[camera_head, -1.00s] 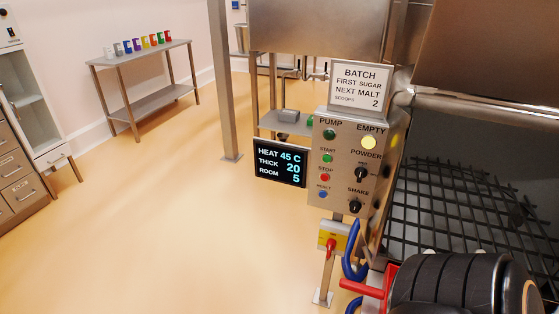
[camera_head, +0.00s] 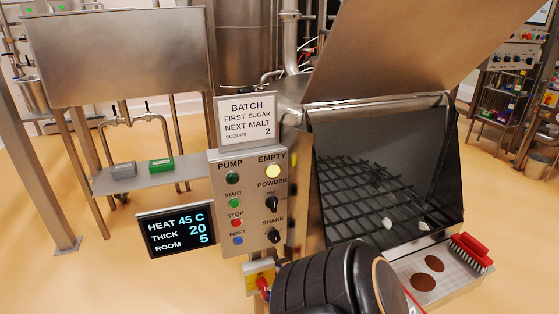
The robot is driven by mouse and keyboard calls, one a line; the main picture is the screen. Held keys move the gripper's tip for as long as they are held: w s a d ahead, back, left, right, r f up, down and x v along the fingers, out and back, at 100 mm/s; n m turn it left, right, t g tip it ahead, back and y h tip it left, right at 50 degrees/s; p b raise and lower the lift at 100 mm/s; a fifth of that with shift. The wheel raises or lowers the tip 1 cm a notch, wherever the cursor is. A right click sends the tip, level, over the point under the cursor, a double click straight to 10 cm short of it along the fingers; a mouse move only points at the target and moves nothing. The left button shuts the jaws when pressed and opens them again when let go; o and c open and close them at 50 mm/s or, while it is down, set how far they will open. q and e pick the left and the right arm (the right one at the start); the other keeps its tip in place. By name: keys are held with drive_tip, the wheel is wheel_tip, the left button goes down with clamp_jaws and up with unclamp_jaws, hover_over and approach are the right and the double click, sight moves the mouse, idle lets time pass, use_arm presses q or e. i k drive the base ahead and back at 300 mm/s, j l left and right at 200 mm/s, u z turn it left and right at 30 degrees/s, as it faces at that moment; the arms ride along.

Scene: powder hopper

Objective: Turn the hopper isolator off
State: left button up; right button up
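The hopper isolator (camera_head: 257,277) is a small yellow box low under the control panel, at the bottom centre of the view. Its red handle (camera_head: 263,285) is partly hidden behind a black ribbed part at the bottom edge, which looks like one of my arm links. I cannot tell the handle's position from here. The grey control panel (camera_head: 247,205) above it has pump buttons, powder and shake knobs, and a lit yellow EMPTY lamp (camera_head: 273,171). Neither gripper's fingertips show in this view.
The hopper (camera_head: 390,170) stands open to the right of the panel, with a dark grid inside. A red brush (camera_head: 470,252) lies on a tray at its front right. A black display (camera_head: 176,231) reads HEAT 45 C. Floor is open at the lower left.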

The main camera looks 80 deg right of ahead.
sight(261, 283)
drive_tip(key=i+z, duration=0.2)
drive_tip(key=z, duration=0.25)
drive_tip(key=i+z, duration=0.2)
drive_tip(key=z, duration=0.25)
drive_tip(key=i+z, duration=0.2)
drive_tip(key=z, duration=0.25)
